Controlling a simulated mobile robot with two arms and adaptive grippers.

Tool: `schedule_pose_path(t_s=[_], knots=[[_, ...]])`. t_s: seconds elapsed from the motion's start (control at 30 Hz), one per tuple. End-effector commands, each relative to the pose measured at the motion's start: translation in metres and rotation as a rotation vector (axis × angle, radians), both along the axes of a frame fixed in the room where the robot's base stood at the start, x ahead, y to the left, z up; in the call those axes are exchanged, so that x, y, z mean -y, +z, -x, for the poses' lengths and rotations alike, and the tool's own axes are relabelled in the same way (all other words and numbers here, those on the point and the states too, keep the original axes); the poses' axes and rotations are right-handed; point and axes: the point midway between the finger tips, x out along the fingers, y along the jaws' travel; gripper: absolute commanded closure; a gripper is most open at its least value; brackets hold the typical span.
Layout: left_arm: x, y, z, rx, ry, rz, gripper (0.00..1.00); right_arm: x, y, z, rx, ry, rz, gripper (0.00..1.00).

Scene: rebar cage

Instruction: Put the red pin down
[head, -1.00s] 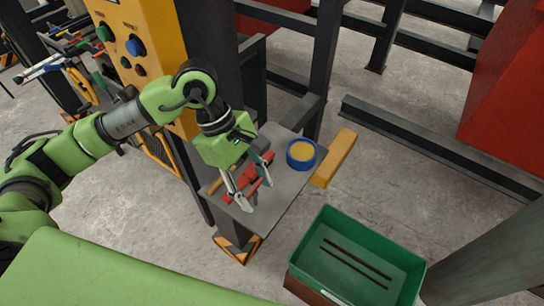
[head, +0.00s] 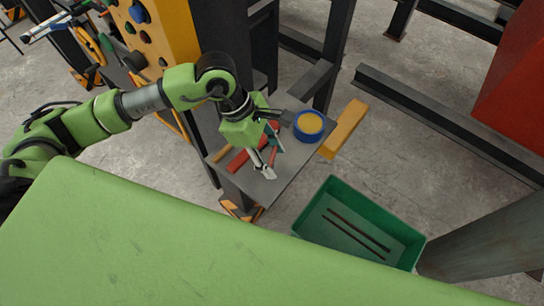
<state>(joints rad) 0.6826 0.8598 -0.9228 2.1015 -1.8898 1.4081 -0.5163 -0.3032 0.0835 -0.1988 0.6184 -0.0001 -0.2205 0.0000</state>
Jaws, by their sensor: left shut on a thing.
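My left gripper (head: 271,156) is over a small grey shelf (head: 285,172), fingers pointing down. It is shut on a thin red pin (head: 272,157), which shows between the fingers and is partly hidden by them. I cannot tell whether the pin touches the shelf. Another red bar-shaped thing (head: 238,161) lies on the shelf just left of the gripper. My right gripper is not in view.
A blue-rimmed round tin (head: 309,126) with a yellow top stands at the shelf's back right. A yellow bar (head: 345,128) is beyond the shelf edge. A green bin (head: 315,212) with two dark rods stands below right. A tan handle (head: 222,153) lies at the shelf's left.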

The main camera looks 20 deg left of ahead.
Motion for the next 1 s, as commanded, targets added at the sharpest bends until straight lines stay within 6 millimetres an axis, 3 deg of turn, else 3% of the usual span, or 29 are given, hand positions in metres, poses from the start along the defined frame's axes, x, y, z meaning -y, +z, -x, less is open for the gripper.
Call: schedule_pose_path(t_s=[0.13, 0.47, 0.5, 0.57, 1.0], knots=[[0.0, -0.017, 0.001, -0.003, 0.0, 0.0, 0.8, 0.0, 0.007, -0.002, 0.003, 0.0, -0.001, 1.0], [0.0, -0.022, 0.0, -0.001, -0.001, 0.0, 0.8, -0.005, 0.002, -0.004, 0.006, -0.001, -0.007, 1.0], [0.0, -0.022, 0.0, -0.001, -0.001, 0.0, 0.54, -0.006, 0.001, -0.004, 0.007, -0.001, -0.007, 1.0], [0.0, -0.021, 0.0, -0.001, 0.0, 0.0, 0.4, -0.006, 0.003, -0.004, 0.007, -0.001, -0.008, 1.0], [0.0, -0.016, 0.0, -0.001, 0.0, 0.0, 0.4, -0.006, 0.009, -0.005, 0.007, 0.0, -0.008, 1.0]])
